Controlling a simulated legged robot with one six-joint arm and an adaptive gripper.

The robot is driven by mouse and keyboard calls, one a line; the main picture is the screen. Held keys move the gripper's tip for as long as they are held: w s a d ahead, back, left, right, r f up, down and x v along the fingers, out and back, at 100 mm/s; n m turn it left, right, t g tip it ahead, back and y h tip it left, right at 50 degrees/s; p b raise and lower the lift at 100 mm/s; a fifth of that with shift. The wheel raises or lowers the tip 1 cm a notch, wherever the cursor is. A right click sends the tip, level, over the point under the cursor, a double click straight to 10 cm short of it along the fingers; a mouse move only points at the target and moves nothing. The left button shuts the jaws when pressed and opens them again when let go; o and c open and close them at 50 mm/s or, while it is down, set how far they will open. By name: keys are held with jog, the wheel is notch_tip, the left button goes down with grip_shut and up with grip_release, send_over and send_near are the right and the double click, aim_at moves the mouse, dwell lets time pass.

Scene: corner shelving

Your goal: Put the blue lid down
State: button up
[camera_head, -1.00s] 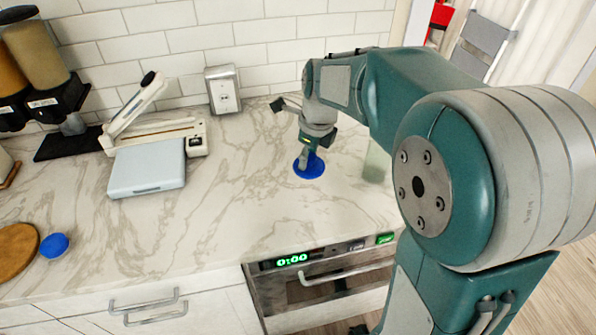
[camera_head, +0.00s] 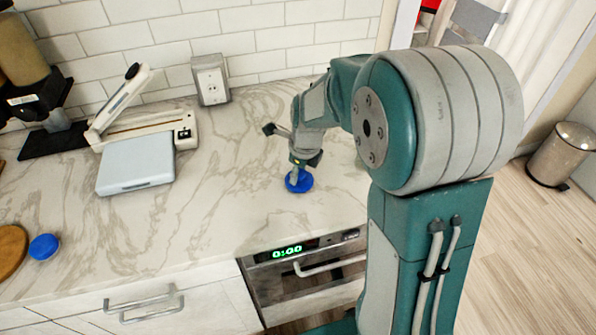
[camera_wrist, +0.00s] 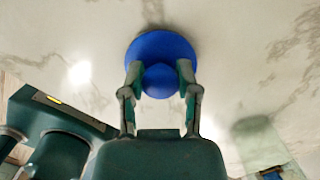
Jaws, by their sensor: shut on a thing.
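The blue lid (camera_head: 299,183) is a round disc with a knob, at the right part of the marble counter (camera_head: 235,215). My gripper (camera_head: 297,172) is above it with its fingers pointing down. In the wrist view the two fingers of my gripper (camera_wrist: 160,80) are shut on the knob of the blue lid (camera_wrist: 158,46). The lid lies about flat, at or very close to the counter surface. I cannot tell whether it touches. A dark shadow shows at its far edge in the wrist view.
A small blue round object (camera_head: 44,246) sits at the counter's left, next to a wooden board (camera_head: 10,252). A pale scale (camera_head: 136,164) and a white sealer (camera_head: 155,131) stand further back. A clear glass-like thing (camera_wrist: 262,150) shows in the wrist view. Counter left of the lid is clear.

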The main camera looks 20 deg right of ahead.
jog(key=o, duration=1)
jog(key=shift+o, duration=0.2)
notch_tip(320, 180, up, 12)
jog(key=s+d, duration=0.1)
jog(key=s+r+n+t, duration=0.2)
jog(key=s+n, duration=0.8)
jog(key=n, duration=0.3)
jog(key=s+a+r+n+t+h, duration=0.1)
jog(key=s+n+t, duration=0.1)
jog(key=s+n, duration=0.8)
jog(key=n, duration=0.4)
jog(key=shift+r, duration=0.35)
jog(key=shift+o, duration=0.4)
